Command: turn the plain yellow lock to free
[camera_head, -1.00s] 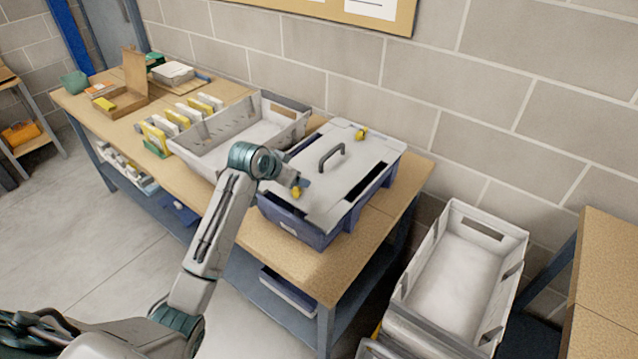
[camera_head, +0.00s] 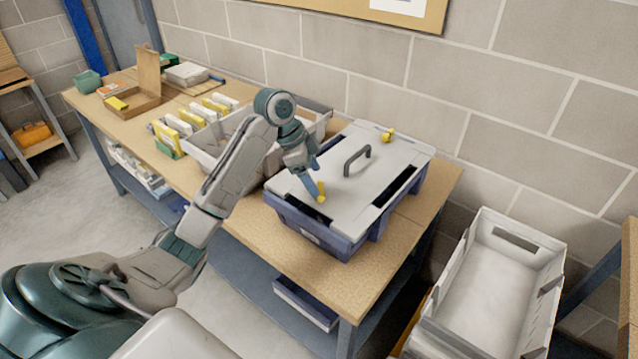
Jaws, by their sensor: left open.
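A blue box with a light grey lid (camera_head: 345,195) and a dark handle (camera_head: 357,158) stands on the wooden bench. One yellow lock (camera_head: 321,193) is at the lid's near edge, and another yellow lock (camera_head: 387,135) is at its far edge. I cannot tell from here which of them is plain. My left gripper (camera_head: 313,190) points down right beside the near lock, with its fingers open. The fingers partly cover the lid there, and I cannot tell whether they touch the lock. My right gripper is not in view.
A grey open crate (camera_head: 208,160) stands close to the box's left, partly behind my left arm. Cards, a cardboard box (camera_head: 143,100) and a green bin (camera_head: 88,83) are farther left. A white crate (camera_head: 500,285) stands right of the bench (camera_head: 290,255). The wall is behind.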

